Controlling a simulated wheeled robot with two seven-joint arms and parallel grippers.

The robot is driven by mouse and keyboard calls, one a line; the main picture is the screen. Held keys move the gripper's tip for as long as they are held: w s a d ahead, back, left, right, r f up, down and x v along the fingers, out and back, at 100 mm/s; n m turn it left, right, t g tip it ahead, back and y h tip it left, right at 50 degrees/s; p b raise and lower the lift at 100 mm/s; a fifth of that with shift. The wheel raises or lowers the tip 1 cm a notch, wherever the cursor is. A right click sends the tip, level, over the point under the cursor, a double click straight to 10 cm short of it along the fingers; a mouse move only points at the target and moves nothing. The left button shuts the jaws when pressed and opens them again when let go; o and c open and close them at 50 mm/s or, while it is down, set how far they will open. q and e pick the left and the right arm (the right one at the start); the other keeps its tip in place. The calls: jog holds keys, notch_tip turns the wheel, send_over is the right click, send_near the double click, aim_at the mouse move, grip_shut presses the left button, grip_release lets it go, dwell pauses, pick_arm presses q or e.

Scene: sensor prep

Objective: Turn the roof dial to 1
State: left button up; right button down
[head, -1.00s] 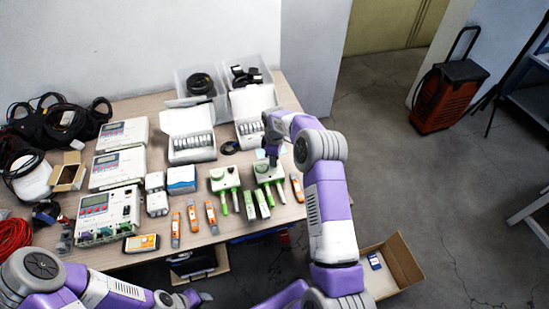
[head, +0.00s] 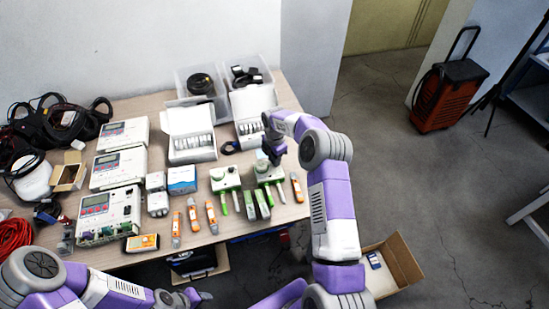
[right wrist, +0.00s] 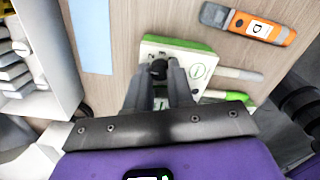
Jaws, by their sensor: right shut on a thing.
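A white and green sensor box (head: 268,174) stands near the table's right front edge, with two probes at its front. In the right wrist view, the box (right wrist: 198,72) has a small black dial (right wrist: 158,67) on top, with printed digits beside it. My right gripper (head: 274,158) points down onto this box. In the right wrist view, its fingers (right wrist: 158,76) are shut on the dial from both sides and hide part of it. The dial's pointer position cannot be read. My left gripper (head: 193,297) is low at the front, away from the box, its jaws too small to judge.
A similar sensor box (head: 224,178) stands just to the left. Open white cartons (head: 190,134) stand behind. A cardboard box (head: 400,264) is on the floor at right.

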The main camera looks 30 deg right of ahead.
jog(key=shift+n, duration=0.5)
jog(key=c, duration=1)
grip_release()
jog(key=shift+o, duration=0.2)
notch_tip(320, 180, up, 8)
jog(key=shift+f+p, duration=0.2)
jog(key=shift+p, duration=0.4)
